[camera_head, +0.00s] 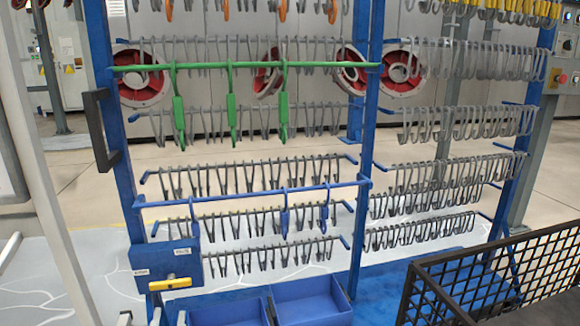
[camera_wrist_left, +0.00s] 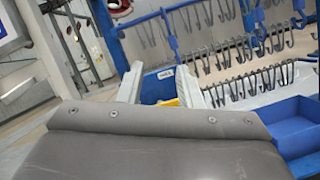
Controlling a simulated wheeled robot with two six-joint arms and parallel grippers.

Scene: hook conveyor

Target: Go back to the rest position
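My left gripper (camera_head: 153,318) shows only as two pale fingertips at the bottom left edge of the head view. The blue box with a yellow handle (camera_head: 171,284) is on the rack's lower left, and the yellow handle (camera_wrist_left: 168,102) shows between the fingers in the wrist view. My right gripper is in neither view.
Blue bins (camera_head: 312,302) sit at the rack's foot. A black mesh basket (camera_head: 500,275) stands at the lower right. A green bar (camera_head: 232,66) with green hooks and a lower blue bar (camera_head: 250,194) cross the rack. A black handle (camera_head: 98,130) juts out at left.

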